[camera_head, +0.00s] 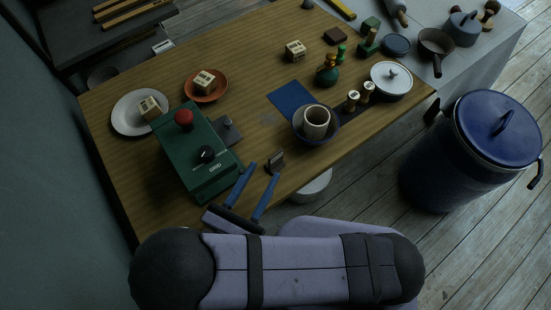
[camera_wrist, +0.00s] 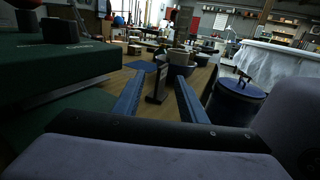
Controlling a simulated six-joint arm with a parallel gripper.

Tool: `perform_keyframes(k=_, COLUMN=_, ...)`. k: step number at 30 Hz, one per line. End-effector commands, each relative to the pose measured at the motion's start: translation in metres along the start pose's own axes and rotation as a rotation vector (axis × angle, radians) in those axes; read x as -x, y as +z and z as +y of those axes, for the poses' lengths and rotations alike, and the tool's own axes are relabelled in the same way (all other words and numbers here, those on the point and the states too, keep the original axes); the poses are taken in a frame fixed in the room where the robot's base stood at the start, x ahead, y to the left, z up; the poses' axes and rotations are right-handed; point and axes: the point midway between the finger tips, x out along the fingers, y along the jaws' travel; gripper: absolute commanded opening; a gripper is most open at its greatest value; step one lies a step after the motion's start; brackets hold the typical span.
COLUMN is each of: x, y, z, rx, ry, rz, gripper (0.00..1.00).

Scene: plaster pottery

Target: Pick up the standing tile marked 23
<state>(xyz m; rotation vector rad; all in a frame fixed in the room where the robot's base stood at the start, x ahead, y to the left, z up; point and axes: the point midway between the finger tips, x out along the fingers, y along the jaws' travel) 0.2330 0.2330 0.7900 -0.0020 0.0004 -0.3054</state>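A small dark standing tile (camera_head: 276,160) is near the front edge of the wooden table, upright on a small base. It has a paler patch on its face, but the marking is too small to read. My gripper (camera_head: 264,171) has two blue fingers spread wide and empty, just on the near side of the tile in the head view. In the wrist view the tile (camera_wrist: 157,84) stands between the lines of the open fingers (camera_wrist: 160,80), with visible gaps on both sides.
A green machine (camera_head: 194,150) with a red knob stands close to the left of my gripper. A dark blue bowl (camera_head: 302,132) holding a pale cup (camera_head: 316,122) is behind and right of the tile. A blue sheet (camera_head: 290,100) lies farther back. The table's front edge is close.

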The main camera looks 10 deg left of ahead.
Motion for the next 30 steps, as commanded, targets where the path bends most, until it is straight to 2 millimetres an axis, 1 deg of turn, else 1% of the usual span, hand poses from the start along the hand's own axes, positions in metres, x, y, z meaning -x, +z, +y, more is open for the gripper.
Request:
perform_keyframes(k=5, x=-0.006, y=-0.001, z=-0.001, rx=0.001, ry=0.000, rz=-0.001, gripper=0.38)
perform_keyframes(k=12, x=-0.035, y=-0.005, z=-0.005, rx=0.002, ry=-0.003, rz=-0.001, gripper=0.38)
perform_keyframes(k=16, x=-0.047, y=-0.005, z=-0.004, rx=-0.001, ry=-0.003, rz=-0.001, gripper=0.38)
perform_keyframes(k=20, x=-0.052, y=-0.006, z=-0.004, rx=-0.001, ry=0.000, rz=0.000, gripper=0.38)
perform_keyframes(k=26, x=-0.052, y=-0.006, z=-0.004, rx=-0.002, ry=0.000, rz=0.000, gripper=0.38)
perform_keyframes(k=27, x=-0.052, y=-0.006, z=-0.004, rx=-0.002, ry=0.000, rz=0.000, gripper=0.28)
perform_keyframes(k=29, x=-0.052, y=-0.006, z=-0.004, rx=-0.002, ry=0.000, rz=0.000, gripper=0.14)
perform_keyframes(k=30, x=-0.052, y=-0.006, z=-0.004, rx=-0.002, ry=0.001, rz=0.000, gripper=0.05)
